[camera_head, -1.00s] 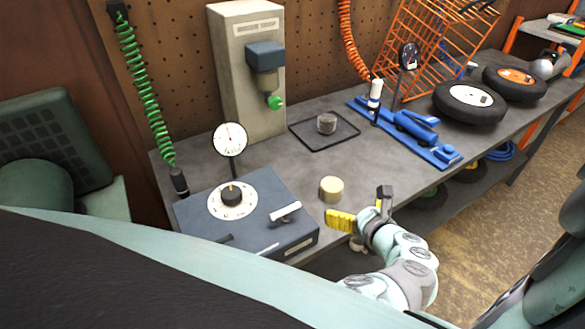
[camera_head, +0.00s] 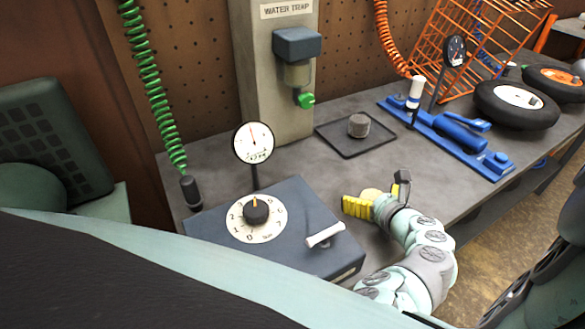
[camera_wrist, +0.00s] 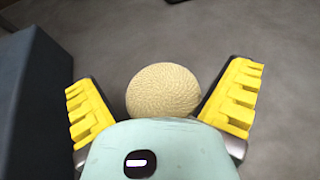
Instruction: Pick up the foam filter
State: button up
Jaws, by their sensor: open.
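The foam filter (camera_wrist: 163,90) looks like a short cream cylinder with a rough, fine-grained top. In the wrist view it stands between my two yellow-padded fingers, with a gap visible at each side. My gripper (camera_head: 380,196) is open, close to the bench top in front of the foam filter. In the head view only a small part of the foam filter (camera_head: 371,193) shows between the fingers. The wrist housing hides its near edge in the wrist view.
A blue-grey box with a dial (camera_head: 315,215) stands close to the left of my gripper. A dark tray (camera_head: 347,150) with a grey cylinder (camera_head: 358,125) lies behind. A blue tool stand (camera_head: 460,133) and wheels (camera_head: 515,105) are at the right. Bare bench separates them.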

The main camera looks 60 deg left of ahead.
jog(key=shift+a+f, duration=0.15)
jog(key=shift+a, duration=0.05)
jog(key=shift+d, duration=0.15)
jog(key=shift+c, duration=0.4)
jog(key=shift+w, duration=0.1)
jog(key=c, duration=1.1)
